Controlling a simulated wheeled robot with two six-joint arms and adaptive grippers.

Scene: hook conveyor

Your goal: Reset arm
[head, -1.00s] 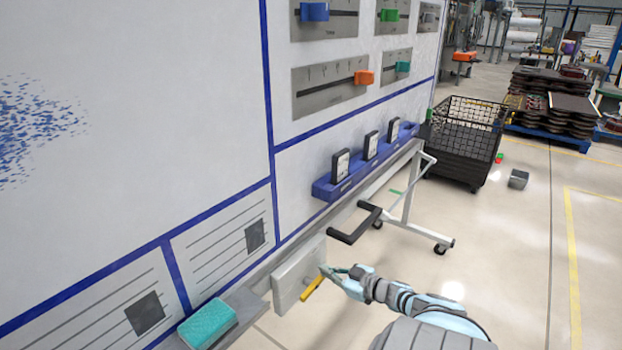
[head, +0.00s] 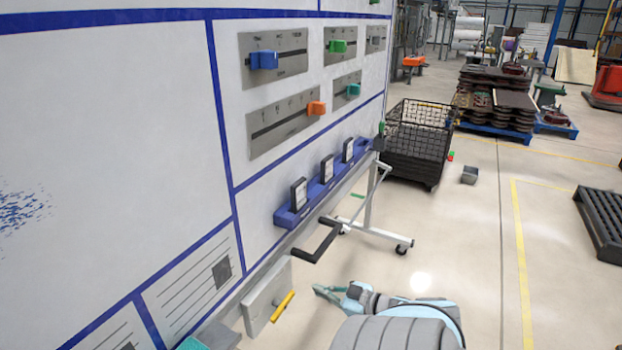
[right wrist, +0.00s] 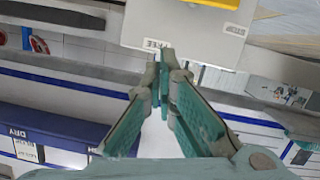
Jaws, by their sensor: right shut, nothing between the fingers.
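My right gripper (head: 328,292) is at the lower middle of the head view, in front of the board's lower edge. It is shut and empty, and its teal fingers (right wrist: 163,75) meet at the tips in the right wrist view. The grey box (head: 266,297) with a yellow lever (head: 283,306) is just left of the gripper, with a gap between them. In the right wrist view the yellow lever (right wrist: 218,4) and its labelled plate (right wrist: 185,30) are beyond the fingertips. My left gripper is not in view.
The whiteboard (head: 120,120) carries colored sliders (head: 264,60) and a blue tray (head: 290,217) with black-framed pieces. A black crank handle (head: 318,243) sticks out below the tray. A wheeled stand leg (head: 375,232) and a black mesh bin (head: 418,140) stand farther back.

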